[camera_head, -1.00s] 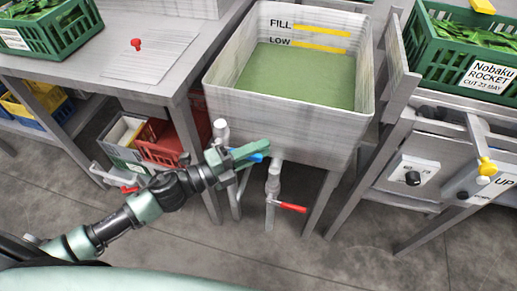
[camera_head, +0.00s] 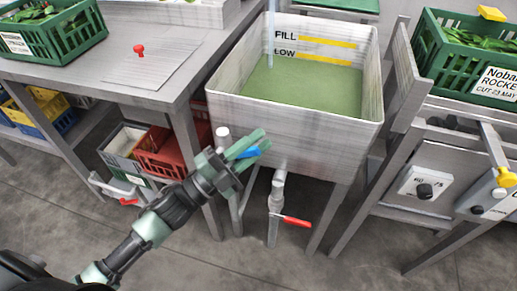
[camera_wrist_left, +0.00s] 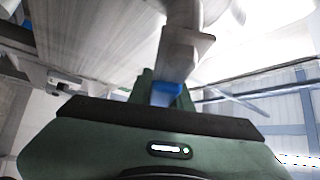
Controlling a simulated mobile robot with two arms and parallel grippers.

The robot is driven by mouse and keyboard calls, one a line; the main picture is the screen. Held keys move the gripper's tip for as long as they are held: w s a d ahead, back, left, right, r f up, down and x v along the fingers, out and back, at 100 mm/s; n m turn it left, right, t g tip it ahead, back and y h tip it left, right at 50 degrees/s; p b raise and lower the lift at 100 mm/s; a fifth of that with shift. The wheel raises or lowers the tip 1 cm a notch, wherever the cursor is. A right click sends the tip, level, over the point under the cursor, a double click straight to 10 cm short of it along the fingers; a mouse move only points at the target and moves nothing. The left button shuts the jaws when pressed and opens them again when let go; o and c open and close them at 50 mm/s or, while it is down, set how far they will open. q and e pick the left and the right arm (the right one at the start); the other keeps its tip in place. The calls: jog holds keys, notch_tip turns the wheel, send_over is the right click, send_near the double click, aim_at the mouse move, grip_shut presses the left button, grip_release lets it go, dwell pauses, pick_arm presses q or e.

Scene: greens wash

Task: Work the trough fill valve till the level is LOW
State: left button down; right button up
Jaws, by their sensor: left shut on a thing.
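The grey trough (camera_head: 285,122) stands in the middle with green-tinted water (camera_head: 315,95) inside. Its back wall has yellow FILL (camera_head: 325,41) and LOW (camera_head: 325,59) lines. The water edge lies at or just under the LOW line. A thin pale stream (camera_head: 271,42) falls into the trough at the back left. My left gripper (camera_head: 252,146) is shut on the blue valve handle (camera_head: 248,153) in front of the trough. The handle also shows between the fingers in the left wrist view (camera_wrist_left: 166,92). The fingers hide part of it. My right gripper is out of view.
A red-handled valve (camera_head: 292,221) sits on the pipe below the trough. Left is a bench (camera_head: 190,60) with a green crate (camera_head: 45,40); red and grey crates stand beneath it. Right are a rocket crate (camera_head: 455,75) and a panel with a black knob (camera_head: 424,190).

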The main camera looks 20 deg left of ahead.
pick_arm(q)
jog(key=shift+a+r+n, duration=0.1)
jog(key=shift+n, duration=0.2)
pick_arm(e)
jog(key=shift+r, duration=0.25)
pick_arm(q)
jog(key=c, duration=1.3)
grip_release()
jog(key=v, duration=0.7)
jog(key=shift+s+a, duration=0.2)
jog(key=shift+s, duration=0.1)
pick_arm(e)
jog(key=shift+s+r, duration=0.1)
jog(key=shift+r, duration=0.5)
